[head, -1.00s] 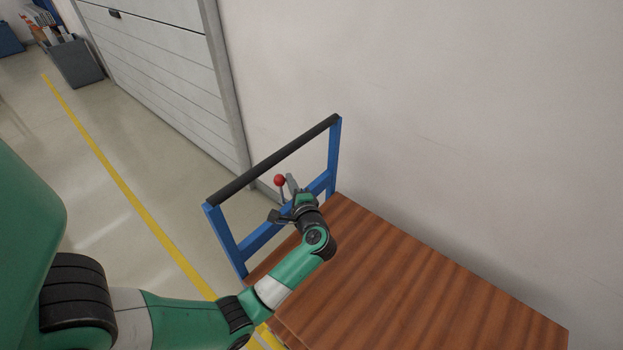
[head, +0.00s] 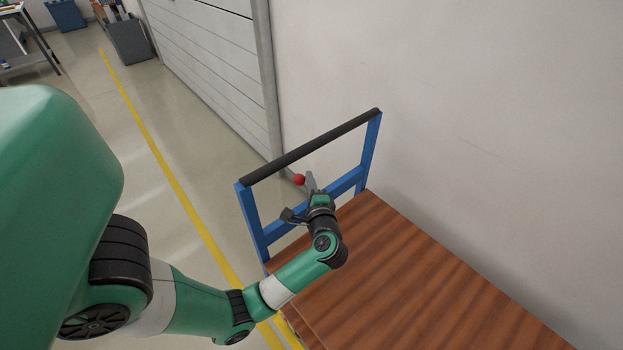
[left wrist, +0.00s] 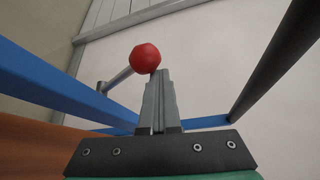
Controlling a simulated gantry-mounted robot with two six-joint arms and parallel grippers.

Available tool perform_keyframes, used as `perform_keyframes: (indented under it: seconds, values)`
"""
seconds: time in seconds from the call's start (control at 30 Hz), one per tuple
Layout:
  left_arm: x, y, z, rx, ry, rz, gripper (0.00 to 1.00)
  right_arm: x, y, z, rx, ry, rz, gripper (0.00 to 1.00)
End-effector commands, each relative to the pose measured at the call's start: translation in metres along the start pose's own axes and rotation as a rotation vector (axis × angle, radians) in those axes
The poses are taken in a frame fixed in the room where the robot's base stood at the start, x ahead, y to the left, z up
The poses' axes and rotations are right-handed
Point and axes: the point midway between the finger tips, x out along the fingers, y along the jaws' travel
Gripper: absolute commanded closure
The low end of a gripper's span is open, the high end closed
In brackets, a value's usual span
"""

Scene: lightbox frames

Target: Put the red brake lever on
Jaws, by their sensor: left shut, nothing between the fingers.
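The brake lever has a red ball knob (head: 299,180) and sits by the blue end frame (head: 252,215) of a wooden-decked trolley. In the left wrist view the knob (left wrist: 145,58) is just beyond and slightly left of my fingertips, and its grey rod (left wrist: 117,78) runs down to the left. My left gripper (head: 310,176) is shut and empty, its fingertips right beside the knob. It looks close to touching, but I cannot tell if it does. The lever's base is hidden in the wrist view. My right gripper is not in view.
The trolley's bare wooden deck (head: 400,265) lies right of my left arm. A black handle bar (head: 310,148) tops the blue frame. A pale wall stands behind, with a shutter door (head: 215,75) to its left. A yellow line (head: 165,160) crosses the open floor.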

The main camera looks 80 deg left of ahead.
Motion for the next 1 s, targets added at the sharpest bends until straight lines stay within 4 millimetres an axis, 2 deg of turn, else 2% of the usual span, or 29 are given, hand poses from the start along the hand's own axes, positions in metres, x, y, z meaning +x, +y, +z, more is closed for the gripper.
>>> perform_keyframes:
  seconds: [0.33, 0.57, 0.8, 1.0]
  values:
    - [0.002, -0.003, -0.001, 0.0, -0.01, 0.001, 1.0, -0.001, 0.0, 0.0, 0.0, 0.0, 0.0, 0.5]
    - [0.013, -0.032, -0.024, -0.008, -0.009, -0.001, 1.0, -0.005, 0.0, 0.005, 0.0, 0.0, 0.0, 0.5]
    - [-0.043, -0.01, -0.035, 0.002, -0.002, 0.0, 1.0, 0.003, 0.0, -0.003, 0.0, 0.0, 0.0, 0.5]
    - [-0.071, 0.003, -0.04, -0.001, -0.005, 0.0, 1.0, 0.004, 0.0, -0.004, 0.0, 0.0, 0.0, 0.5]
